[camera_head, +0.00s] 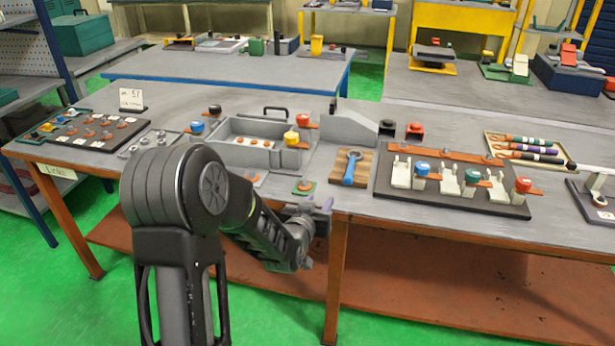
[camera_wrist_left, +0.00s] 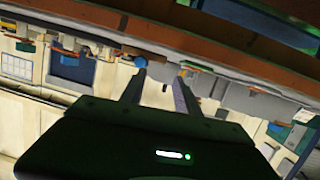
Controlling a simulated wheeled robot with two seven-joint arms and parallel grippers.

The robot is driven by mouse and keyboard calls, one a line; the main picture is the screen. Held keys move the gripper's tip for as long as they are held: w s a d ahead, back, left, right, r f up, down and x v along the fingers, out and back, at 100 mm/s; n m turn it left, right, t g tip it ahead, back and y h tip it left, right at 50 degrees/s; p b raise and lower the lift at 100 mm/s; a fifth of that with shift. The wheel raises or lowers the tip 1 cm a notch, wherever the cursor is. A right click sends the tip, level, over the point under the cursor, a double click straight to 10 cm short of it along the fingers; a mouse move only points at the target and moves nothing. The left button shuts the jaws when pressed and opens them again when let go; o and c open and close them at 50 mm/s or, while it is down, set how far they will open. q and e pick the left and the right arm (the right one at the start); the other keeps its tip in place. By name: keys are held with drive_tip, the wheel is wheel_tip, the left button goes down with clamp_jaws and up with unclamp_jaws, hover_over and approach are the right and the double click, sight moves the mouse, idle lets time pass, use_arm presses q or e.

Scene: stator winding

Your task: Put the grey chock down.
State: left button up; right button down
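A grey wedge-shaped block, which looks like the chock (camera_head: 348,130), rests on the workbench beside the right end of the grey open fixture (camera_head: 243,154). My left gripper (camera_head: 318,206) is at the bench's front edge, well in front of the chock and apart from it. In the left wrist view the left gripper (camera_wrist_left: 160,72) has its two fingers spread with a clear gap and nothing held between them. I cannot pick out the chock for certain in that tilted view. My right gripper is not in view.
A wooden board with a blue-handled tool (camera_head: 352,167) lies just behind the left gripper. A dark plate with white holders and coloured knobs (camera_head: 455,196) is to its right. A parts board (camera_head: 92,131) lies at the left. Small black and red blocks (camera_head: 415,131) stand right of the chock.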

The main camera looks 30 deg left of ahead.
use_arm(q)
drive_tip(key=s+d+f+g+h, duration=0.2)
drive_tip(key=s+d+f, duration=0.25)
drive_tip(key=f, duration=0.25)
drive_tip(key=s+d+f+m+g+h, duration=0.1)
drive_tip(key=s+d+f+g, duration=0.25)
drive_tip(key=d+f, duration=0.3)
drive_tip(key=s+d+f+g+h, duration=0.2)
drive_tip(key=s+d+f, duration=0.3)
drive_tip(key=f, duration=0.3)
drive_tip(key=s+d+f+g+h, duration=0.1)
drive_tip(key=s+d+f+g, duration=0.1)
drive_tip(key=s, duration=0.4)
drive_tip(key=s+d+f+g+h, duration=0.1)
drive_tip(key=s+d+f+g, duration=0.1)
drive_tip(key=s+d+f, duration=0.2)
drive_tip(key=s+d+f+g, duration=0.2)
drive_tip(key=s+d+f, duration=0.1)
drive_tip(key=s+d, duration=0.5)
drive_tip(key=shift+s+f+m+h, duration=0.25)
drive_tip(key=shift+s+m+h, duration=0.15)
drive_tip(key=shift+s, duration=0.7)
drive_tip(key=shift+d+g, duration=0.1)
drive_tip(key=shift+g, duration=0.15)
